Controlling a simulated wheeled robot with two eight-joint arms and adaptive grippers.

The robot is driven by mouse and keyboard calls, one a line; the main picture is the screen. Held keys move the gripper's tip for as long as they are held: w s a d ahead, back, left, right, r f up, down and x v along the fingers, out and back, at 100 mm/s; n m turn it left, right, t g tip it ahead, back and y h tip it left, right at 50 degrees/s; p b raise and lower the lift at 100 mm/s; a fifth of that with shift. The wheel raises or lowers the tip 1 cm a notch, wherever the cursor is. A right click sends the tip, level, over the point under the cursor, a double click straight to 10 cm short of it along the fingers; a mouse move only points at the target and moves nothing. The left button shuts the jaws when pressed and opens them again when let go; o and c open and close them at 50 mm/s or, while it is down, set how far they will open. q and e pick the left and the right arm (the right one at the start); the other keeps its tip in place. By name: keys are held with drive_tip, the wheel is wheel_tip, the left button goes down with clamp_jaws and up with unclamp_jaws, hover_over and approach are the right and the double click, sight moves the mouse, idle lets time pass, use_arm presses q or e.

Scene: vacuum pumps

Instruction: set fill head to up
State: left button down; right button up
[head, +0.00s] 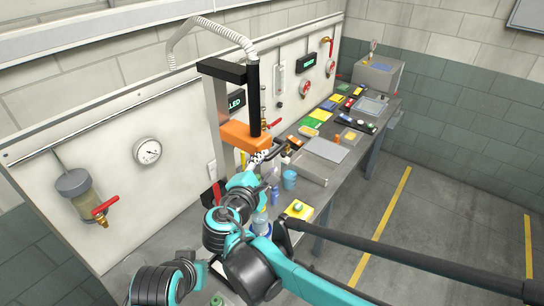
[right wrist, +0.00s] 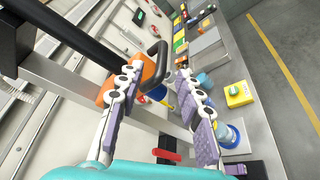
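The fill head is an orange block (head: 246,136) on a grey upright column, with a black tube (head: 253,95) and a white ribbed hose above it. A black handle (head: 287,153) sticks out from its right side. In the right wrist view the orange block (right wrist: 147,72) is partly hidden by a finger, and the black loop handle (right wrist: 159,58) shows beyond the fingertips. My right gripper (head: 262,163) is just below and beside the block. Its purple-padded fingers (right wrist: 160,75) are apart with nothing held between them.
The bench below holds a blue cup (head: 289,179), a yellow box with a green button (head: 298,209) and several small parts. A red-handled valve (head: 105,207) and a gauge (head: 147,151) are on the wall panel. Floor to the right is clear.

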drive_tip(key=v, duration=0.2)
drive_tip(key=shift+s+a, duration=0.1)
drive_tip(key=shift+s, duration=0.15)
drive_tip(key=s+d+f+m+g+b, duration=0.3)
drive_tip(key=d+f+m+b, duration=0.15)
drive_tip(key=d+f, duration=0.4)
drive_tip(key=s+d+f+m+g+b, duration=0.25)
drive_tip(key=d+f+m+b, duration=0.2)
drive_tip(key=d+f, duration=0.35)
drive_tip(key=s+d+f+m+g+y+b, duration=0.1)
drive_tip(key=s+d+f+m+y+b, duration=0.1)
drive_tip(key=s+f+m+b, duration=0.3)
drive_tip(key=s+d+f+m+g+y+b, duration=0.1)
drive_tip(key=s+f+m+b, duration=0.5)
drive_tip(key=f, duration=0.8)
drive_tip(key=shift+s+d+f+m+y, duration=0.15)
drive_tip(key=shift+s+d+m+y, duration=0.3)
drive_tip(key=shift+d+y, duration=0.4)
drive_tip(key=shift+w, duration=0.1)
idle(0.5)
